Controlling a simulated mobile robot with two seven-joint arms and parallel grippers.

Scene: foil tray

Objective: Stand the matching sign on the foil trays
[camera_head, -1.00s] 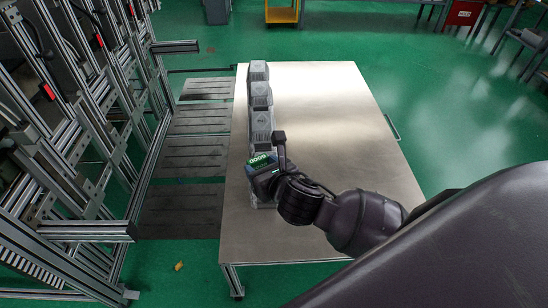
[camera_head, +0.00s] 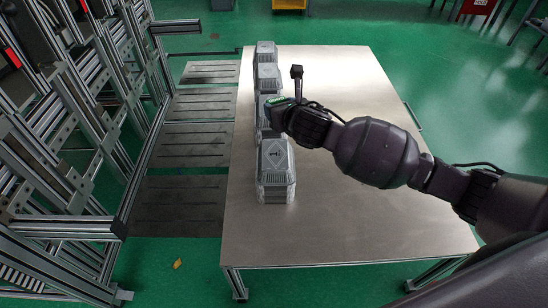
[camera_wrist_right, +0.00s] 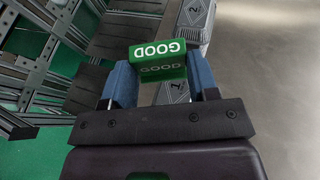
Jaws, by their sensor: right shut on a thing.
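Several stacks of silver foil trays stand in a row along the left side of the table. The nearest stack (camera_head: 275,172) has a lid with a diamond mark that looks like a 1. The stack behind it (camera_head: 268,112) is partly hidden by my right gripper (camera_head: 280,106). That gripper is shut on a green sign (camera_wrist_right: 158,60) reading GOOD in white, held between its blue fingers in the right wrist view. The sign is above the row of stacks; whether it touches a lid I cannot tell. A lid marked 2 (camera_wrist_right: 196,14) shows beyond it. My left gripper is not in view.
The steel table (camera_head: 350,215) is bare to the right of the row. A metal profile frame (camera_head: 60,130) stands to the left, with dark slatted plates (camera_head: 190,145) between it and the table. Farther stacks (camera_head: 265,52) continue toward the back edge.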

